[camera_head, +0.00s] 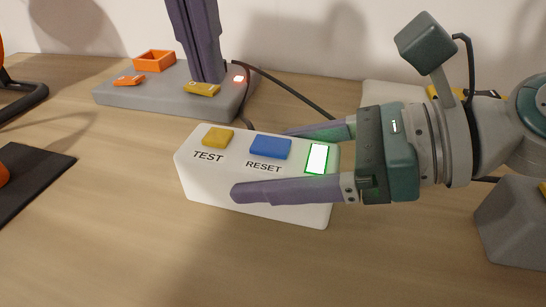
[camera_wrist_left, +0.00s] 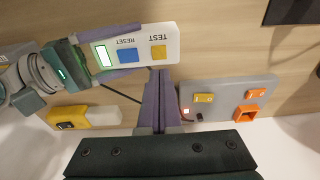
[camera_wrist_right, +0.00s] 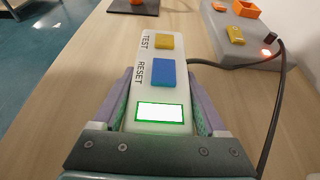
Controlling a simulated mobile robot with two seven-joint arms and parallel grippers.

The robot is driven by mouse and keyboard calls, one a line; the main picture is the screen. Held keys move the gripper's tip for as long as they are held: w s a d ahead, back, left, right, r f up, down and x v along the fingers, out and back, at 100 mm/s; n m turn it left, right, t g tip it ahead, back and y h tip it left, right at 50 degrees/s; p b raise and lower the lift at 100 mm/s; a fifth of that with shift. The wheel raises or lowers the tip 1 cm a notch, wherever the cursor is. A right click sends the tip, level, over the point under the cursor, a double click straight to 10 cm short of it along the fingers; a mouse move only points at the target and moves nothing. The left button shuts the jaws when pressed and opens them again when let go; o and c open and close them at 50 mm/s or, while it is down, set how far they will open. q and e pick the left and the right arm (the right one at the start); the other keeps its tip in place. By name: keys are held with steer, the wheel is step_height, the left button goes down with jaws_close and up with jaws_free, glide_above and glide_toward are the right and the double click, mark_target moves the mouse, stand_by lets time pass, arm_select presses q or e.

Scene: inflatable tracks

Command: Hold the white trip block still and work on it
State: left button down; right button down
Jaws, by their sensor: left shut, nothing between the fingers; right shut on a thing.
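The white trip block (camera_head: 256,204) lies on the wooden table. Its top has a yellow TEST button (camera_head: 218,137), a blue RESET button (camera_head: 270,147) and a white window with a green border (camera_head: 317,158). My right gripper (camera_head: 265,160) is shut on the block, with one purple finger along each long side; the right wrist view shows the block (camera_wrist_right: 149,88) between both fingers. My left gripper (camera_head: 208,78) is shut and empty, pointing down behind the block's TEST end. In the left wrist view its fingertips (camera_wrist_left: 158,74) appear close to that end; their height is unclear.
A dark cable (camera_head: 290,90) runs behind the block. A black mat (camera_head: 35,180) lies left. The front table is clear.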

mark_target(219, 133)
arm_select(q)
steer(key=shift+f, duration=1.9)
steer(key=shift+f, duration=0.85)
stand_by(0.8)
steer(key=shift+r, duration=2.5)
arm_select(e)
jaws_free()
